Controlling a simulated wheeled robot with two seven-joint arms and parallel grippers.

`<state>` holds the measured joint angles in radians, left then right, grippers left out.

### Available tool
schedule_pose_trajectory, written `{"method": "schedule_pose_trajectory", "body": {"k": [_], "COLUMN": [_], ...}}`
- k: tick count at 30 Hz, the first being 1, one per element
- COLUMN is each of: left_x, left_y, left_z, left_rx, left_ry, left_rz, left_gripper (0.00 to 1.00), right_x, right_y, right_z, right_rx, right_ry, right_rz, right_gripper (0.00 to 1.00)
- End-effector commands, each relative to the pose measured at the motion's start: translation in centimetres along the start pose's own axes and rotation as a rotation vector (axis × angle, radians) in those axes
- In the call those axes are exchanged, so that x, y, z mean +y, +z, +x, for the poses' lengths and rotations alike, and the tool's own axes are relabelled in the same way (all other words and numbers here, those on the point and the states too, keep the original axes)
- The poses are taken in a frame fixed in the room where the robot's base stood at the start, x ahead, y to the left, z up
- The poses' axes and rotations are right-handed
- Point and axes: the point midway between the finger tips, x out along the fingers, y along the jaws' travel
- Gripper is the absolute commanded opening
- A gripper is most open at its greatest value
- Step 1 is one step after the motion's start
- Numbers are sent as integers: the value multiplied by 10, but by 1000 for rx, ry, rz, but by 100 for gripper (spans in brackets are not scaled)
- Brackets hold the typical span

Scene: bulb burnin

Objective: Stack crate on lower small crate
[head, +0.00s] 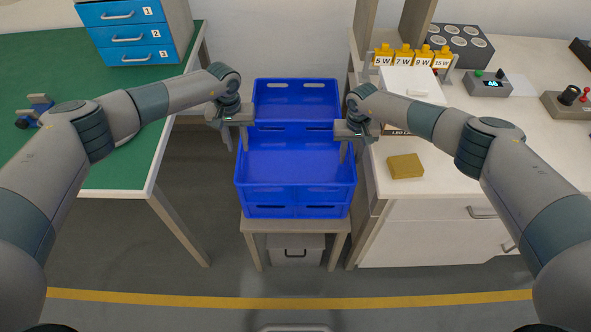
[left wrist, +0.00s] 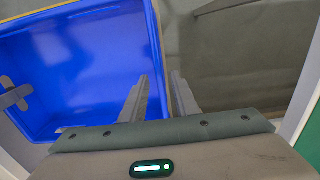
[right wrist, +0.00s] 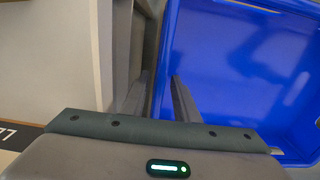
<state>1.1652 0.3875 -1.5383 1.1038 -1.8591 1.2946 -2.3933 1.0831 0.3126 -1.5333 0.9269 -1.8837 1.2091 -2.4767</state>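An empty blue crate (head: 290,160) stands on a small wooden stand (head: 296,226) in the middle of the head view. A second blue crate (head: 296,98) shows directly behind it, partly hidden by it. My left gripper (head: 236,140) is at the front crate's left wall, its fingers apart on either side of the rim (left wrist: 160,60) in the left wrist view. My right gripper (head: 352,146) is at the right wall, its fingers also apart astride the rim (right wrist: 163,60) in the right wrist view. Whether the front crate rests on another crate is unclear.
A green table (head: 60,70) with a blue drawer unit (head: 132,38) stands left. A white bench (head: 450,150) stands close on the right, with a yellow sponge-like block (head: 405,166) near its edge. A grey bin (head: 296,250) sits beneath the stand. The floor in front is clear.

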Motion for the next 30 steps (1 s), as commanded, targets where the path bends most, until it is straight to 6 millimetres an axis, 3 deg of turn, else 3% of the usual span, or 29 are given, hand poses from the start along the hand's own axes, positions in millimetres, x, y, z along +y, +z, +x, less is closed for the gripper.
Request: {"method": "schedule_pose_trajectory", "body": {"k": [9,15,30], "left_x": [0,0,0], "left_y": [0,0,0], "left_z": [-1,-1,-1], "left_rx": [0,0,0], "left_ry": [0,0,0], "left_rz": [0,0,0], "left_gripper": [28,28,28], "right_x": [1,1,1], "right_y": [-3,-3,-3], "right_z": [-46,-63,-67], "right_rx": [9,11,11], "right_ry": [0,1,1], "right_rz": [0,0,1], "right_gripper": [28,28,28]}}
